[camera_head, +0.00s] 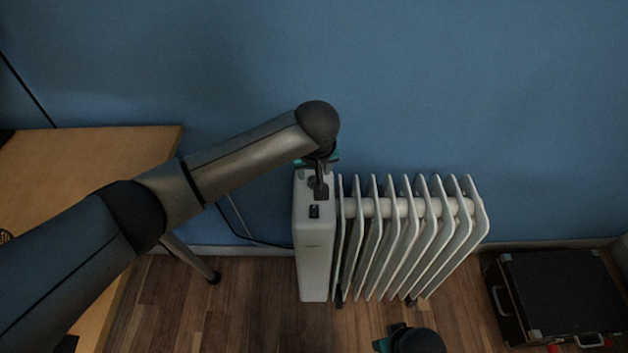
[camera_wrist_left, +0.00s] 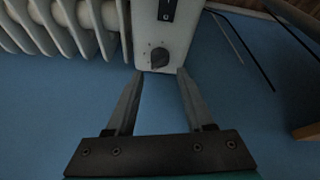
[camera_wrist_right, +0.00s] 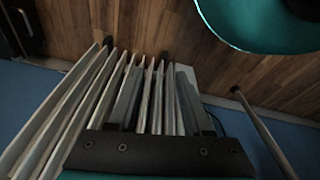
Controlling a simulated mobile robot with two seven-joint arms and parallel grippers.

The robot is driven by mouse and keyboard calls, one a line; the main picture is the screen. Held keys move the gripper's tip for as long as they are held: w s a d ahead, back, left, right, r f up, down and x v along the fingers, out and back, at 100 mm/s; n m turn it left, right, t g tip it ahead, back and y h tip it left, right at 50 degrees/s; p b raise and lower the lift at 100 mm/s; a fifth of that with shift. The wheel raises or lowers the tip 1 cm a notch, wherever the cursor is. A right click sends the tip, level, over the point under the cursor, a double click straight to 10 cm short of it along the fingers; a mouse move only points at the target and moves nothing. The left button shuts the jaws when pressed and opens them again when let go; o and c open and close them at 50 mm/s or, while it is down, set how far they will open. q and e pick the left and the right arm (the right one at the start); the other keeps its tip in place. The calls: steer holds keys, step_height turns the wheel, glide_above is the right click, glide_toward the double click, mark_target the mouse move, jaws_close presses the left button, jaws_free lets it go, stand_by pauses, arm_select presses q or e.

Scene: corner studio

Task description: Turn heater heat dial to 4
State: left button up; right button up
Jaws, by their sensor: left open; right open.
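The white heater (camera_head: 314,260) stands against the blue wall, its control panel facing up at its left end. In the left wrist view the dark round heat dial (camera_wrist_left: 159,57) sits on that panel, just beyond my fingertips; its marks are too small to read. My left gripper (camera_wrist_left: 161,72) is open, its two fingers apart on either side of the dial's line, not closed on it. In the head view my left gripper (camera_head: 320,187) hangs over the panel and hides the dial. My right gripper (camera_wrist_right: 157,72) is open and empty above the heater's fins.
A black switch (camera_head: 314,211) sits on the panel in front of the dial. A wooden table (camera_head: 90,160) stands at the left. A black case (camera_head: 555,290) lies on the floor at the right. A dark cable (camera_head: 245,232) runs along the wall behind the heater.

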mark_target(314, 180)
arm_select(q)
steer(key=b+x, duration=0.2)
steer(key=x, duration=0.2)
steer(key=shift+f+b, duration=0.25)
steer(key=shift+b, duration=0.05)
steer(key=shift+b+x, duration=0.4)
steer(key=shift+x, duration=0.4)
arm_select(e)
steer(key=w+r+t, duration=0.1)
steer(key=w+r, duration=0.2)
steer(key=r, duration=0.4)
steer(key=shift+a+r, duration=0.15)
steer(key=shift+a, duration=0.2)
arm_select(q)
jaws_close()
